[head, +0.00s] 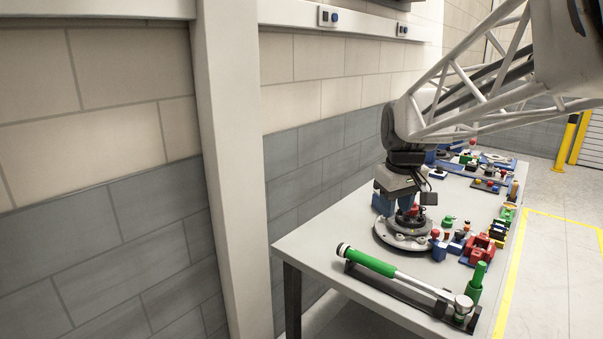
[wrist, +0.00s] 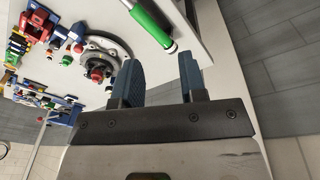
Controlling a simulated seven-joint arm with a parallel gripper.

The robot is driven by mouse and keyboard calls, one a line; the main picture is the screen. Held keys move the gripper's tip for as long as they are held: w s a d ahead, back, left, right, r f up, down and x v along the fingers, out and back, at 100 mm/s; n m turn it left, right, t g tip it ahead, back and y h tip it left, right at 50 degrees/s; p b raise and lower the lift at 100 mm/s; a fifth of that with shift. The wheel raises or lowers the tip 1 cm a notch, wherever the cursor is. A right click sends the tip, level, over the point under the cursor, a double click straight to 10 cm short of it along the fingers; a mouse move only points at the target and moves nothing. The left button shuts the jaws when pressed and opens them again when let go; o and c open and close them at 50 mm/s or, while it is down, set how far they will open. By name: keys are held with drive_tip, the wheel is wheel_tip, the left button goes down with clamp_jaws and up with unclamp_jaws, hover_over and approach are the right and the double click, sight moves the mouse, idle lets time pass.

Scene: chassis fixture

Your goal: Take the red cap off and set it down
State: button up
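A round grey chassis fixture (head: 400,241) with a dark raised hub stands on the table. A red cap (head: 416,209) appears on top of the hub, partly hidden by my gripper (head: 403,203). In the wrist view the red cap (wrist: 97,74) is on the fixture (wrist: 118,50), left of my gripper (wrist: 160,75). The two blue fingers are apart with only pale table between them. My gripper is above the fixture and does not hold the cap. The left finger hides part of the fixture's right side.
A green-handled torque wrench (head: 370,262) lies in a dark cradle along the near edge, beside a green cylinder (head: 474,283). Small red, blue and green parts (head: 482,247) crowd the right side. The table's left front area (head: 312,250) is clear.

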drive_tip(key=w+d+f+n, duration=0.1)
drive_tip(key=w+d, duration=0.4)
drive_tip(key=w, duration=0.5)
drive_tip(key=w+d+f+n, duration=0.1)
drive_tip(key=w+d+n, duration=0.1)
drive_tip(key=w+d, duration=0.5)
drive_tip(key=w+d+f, duration=0.2)
drive_tip(key=w+d, duration=0.1)
drive_tip(key=w, duration=0.3)
drive_tip(key=w+d+f+n+g, duration=0.1)
drive_tip(key=w+d+f, duration=0.2)
drive_tip(key=w, duration=0.3)
drive_tip(key=w+d+f+n, duration=0.1)
drive_tip(key=w+d+f, duration=0.2)
drive_tip(key=w, duration=0.3)
drive_tip(key=shift+w+d+f+g, duration=0.1)
drive_tip(key=shift+d+f+g, duration=0.05)
drive_tip(key=shift+d, duration=0.25)
drive_tip(key=shift+w+d+f+g, duration=0.1)
drive_tip(key=shift+d+g, duration=0.05)
drive_tip(key=shift+d, duration=0.25)
drive_tip(key=shift+w+d+f+n, duration=0.15)
drive_tip(key=shift+w+d+n, duration=0.05)
drive_tip(key=shift+n, duration=0.1)
drive_tip(key=shift+f, duration=0.2)
drive_tip(key=shift+f, duration=3.8)
drive_tip(key=c, duration=0.7)
